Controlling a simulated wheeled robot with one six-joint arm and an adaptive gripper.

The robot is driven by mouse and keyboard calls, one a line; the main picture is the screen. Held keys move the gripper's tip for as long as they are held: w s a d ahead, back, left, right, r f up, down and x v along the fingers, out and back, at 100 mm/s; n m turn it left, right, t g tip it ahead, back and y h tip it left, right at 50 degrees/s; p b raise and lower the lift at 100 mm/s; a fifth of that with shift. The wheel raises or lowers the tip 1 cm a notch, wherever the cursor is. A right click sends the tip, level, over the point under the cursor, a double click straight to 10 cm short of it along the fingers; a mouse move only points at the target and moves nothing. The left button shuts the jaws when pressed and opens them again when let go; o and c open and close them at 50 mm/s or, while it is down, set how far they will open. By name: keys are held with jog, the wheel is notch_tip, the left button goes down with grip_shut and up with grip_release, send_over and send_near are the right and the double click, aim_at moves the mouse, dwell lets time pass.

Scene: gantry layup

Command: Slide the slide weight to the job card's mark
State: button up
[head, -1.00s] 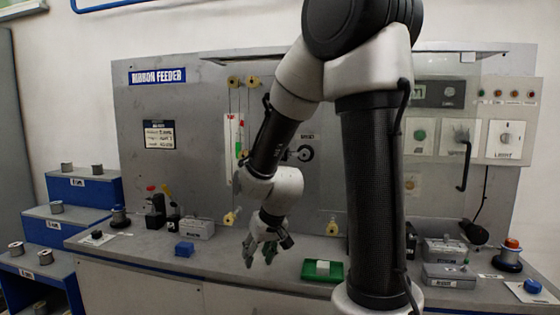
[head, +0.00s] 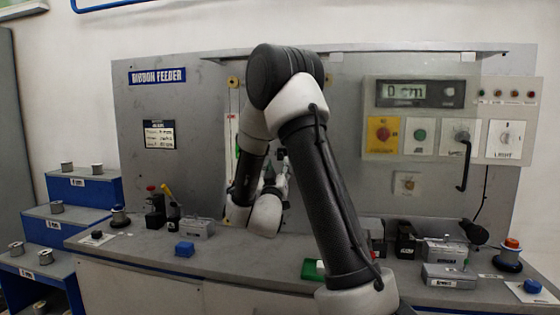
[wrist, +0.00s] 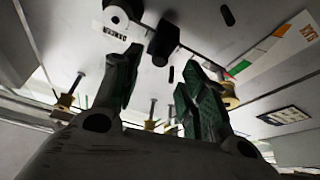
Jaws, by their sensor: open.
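The slide weight appears to be a black block (wrist: 162,42) on a thin rod in the wrist view, beside a white roller (wrist: 117,16) with a dark centre. My gripper (wrist: 164,72) is open, its green-padded fingers spread below the block in the picture. I see no contact, and nothing is between the fingers. In the head view my gripper (head: 277,166) points up in front of the panel, and my arm hides the slide weight there.
A striped white gauge (wrist: 270,45) and yellow rollers (wrist: 228,94) stand near my fingers. The display (head: 408,93) seems to read 0 cm. A blue block (head: 184,249), a grey box (head: 198,229) and a green tray (head: 312,269) are on the bench.

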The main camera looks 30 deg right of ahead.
jog(key=x, duration=0.5)
jog(key=shift+w+d, duration=0.1)
jog(key=shift+w, duration=0.1)
grip_shut()
